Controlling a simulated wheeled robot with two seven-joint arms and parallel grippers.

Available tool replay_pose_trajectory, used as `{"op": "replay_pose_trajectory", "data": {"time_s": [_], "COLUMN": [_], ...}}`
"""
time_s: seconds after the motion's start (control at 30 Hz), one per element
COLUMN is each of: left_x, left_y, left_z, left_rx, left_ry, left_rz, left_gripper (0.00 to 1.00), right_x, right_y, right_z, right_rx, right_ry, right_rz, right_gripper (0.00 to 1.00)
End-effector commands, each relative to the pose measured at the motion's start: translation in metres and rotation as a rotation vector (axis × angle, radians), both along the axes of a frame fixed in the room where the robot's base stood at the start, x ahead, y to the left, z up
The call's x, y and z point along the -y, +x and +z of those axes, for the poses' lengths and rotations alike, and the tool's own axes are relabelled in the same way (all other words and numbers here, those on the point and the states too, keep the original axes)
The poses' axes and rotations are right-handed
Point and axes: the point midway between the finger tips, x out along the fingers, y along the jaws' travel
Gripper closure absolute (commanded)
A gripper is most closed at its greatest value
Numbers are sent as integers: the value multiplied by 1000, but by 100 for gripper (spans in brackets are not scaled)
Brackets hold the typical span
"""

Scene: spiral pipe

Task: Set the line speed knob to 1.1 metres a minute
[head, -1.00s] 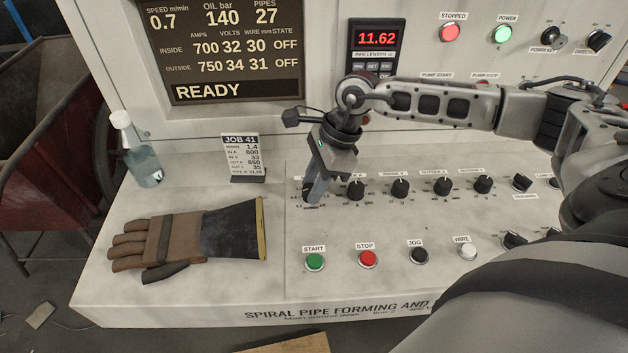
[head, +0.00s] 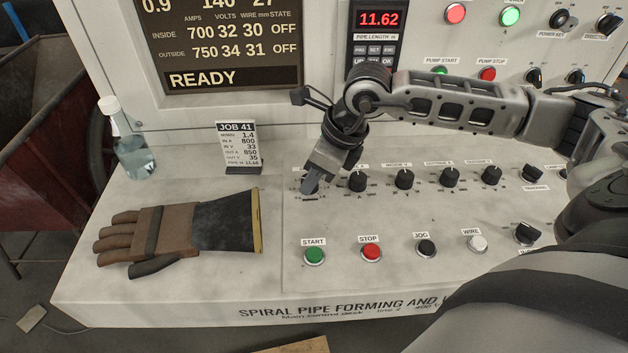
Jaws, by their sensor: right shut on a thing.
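My right gripper (head: 311,187) points down at the left end of the row of black knobs on the sloping desk. It is shut on the leftmost knob, the line speed knob, which its fingers mostly hide. A piece of the knob's printed scale shows beside the fingertips, too small to read. The dark display (head: 232,45) at the top left shows a speed of 0.9, its top line partly cut by the picture edge, and READY below. The job card (head: 238,147) reads JOB 41 with a first figure of 1.4. My left gripper is out of view.
More black knobs (head: 357,181) stand close to the right of the gripper. The START button (head: 314,255) and STOP button (head: 371,252) are in front. A glove (head: 180,235) and a clear bottle (head: 134,150) lie and stand at the left.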

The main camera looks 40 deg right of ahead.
Motion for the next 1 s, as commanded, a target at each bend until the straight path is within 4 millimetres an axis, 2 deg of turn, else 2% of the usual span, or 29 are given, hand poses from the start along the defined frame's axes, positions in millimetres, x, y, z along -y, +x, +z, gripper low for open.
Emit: {"op": "replay_pose_trajectory", "data": {"time_s": [0.03, 0.2, 0.7, 1.0], "left_x": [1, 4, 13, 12], "left_y": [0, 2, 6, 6], "left_z": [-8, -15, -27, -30], "left_rx": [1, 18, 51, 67], "left_ry": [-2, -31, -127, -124], "left_rz": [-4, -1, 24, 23], "left_gripper": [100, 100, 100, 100], "right_x": [-1, -2, -6, -7], "right_y": [0, -1, -1, -2], "right_z": [-4, -5, -2, 0], "right_rx": [5, 6, 6, 3], "right_ry": [1, 1, 5, 6], "right_rz": [-40, -202, -666, -871], "right_gripper": [93, 93, 93, 93]}}
